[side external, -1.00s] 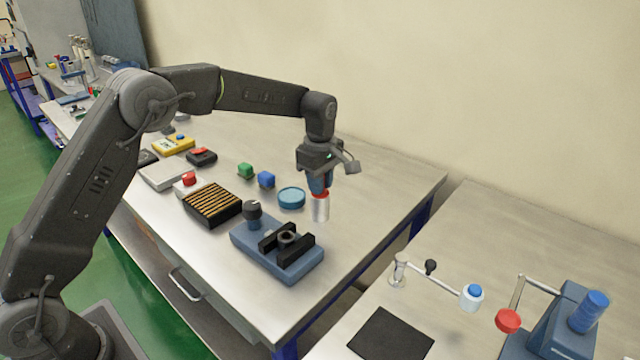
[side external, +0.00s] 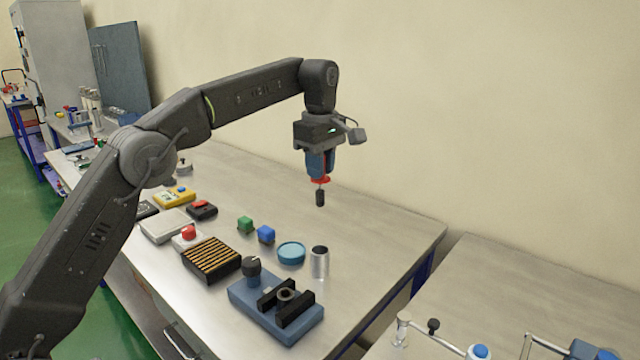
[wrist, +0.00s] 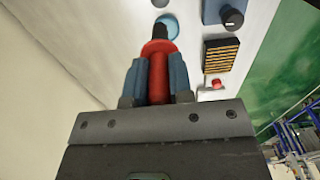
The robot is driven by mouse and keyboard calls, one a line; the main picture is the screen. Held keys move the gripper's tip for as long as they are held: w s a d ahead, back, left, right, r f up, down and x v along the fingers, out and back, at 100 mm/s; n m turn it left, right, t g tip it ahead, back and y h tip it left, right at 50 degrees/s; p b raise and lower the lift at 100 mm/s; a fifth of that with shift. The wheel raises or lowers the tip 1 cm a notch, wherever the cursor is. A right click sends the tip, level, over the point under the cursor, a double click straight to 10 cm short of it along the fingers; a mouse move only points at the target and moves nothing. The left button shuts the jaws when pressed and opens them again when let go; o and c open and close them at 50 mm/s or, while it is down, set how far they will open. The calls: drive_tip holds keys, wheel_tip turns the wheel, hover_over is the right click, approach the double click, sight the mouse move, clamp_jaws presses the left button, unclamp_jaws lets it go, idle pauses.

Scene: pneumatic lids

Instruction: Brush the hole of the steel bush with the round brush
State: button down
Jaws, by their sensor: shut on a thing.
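My gripper (side external: 320,172) is shut on the round brush, with its blue fingers around the red handle. The brush's dark bristle head (side external: 320,198) points down and hangs in the air above the bench. In the wrist view the red brush handle (wrist: 158,80) sits between the blue fingers, and the dark head shows beyond it. The steel bush (side external: 287,296) is a grey ring with its hole facing up, between the black jaws of a blue vise (side external: 255,303). The vise is lower and to the left of the brush in the side view.
An open silver tube (side external: 319,262) stands upright below the brush. A slatted black block (side external: 212,260) lies left of the vise. The bench's right end is clear.

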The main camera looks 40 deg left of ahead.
drive_tip(key=shift+s+d+r, duration=0.15)
drive_tip(key=shift+s+r, duration=0.15)
drive_tip(key=s+d+f, duration=0.2)
drive_tip(key=s+f, duration=0.1)
drive_tip(key=s, duration=0.4)
drive_tip(key=s+d+f, duration=0.1)
drive_tip(key=s+f, duration=0.2)
drive_tip(key=s, duration=0.4)
drive_tip(key=shift+d+f, duration=0.15)
drive_tip(key=shift+f, duration=1.25)
drive_tip(key=shift+d+f, duration=0.1)
drive_tip(key=shift+f, duration=1.3)
drive_tip(key=shift+f, duration=0.15)
drive_tip(key=shift+f, duration=0.45)
drive_tip(key=shift+f, duration=0.95)
drive_tip(key=shift+r, duration=0.1)
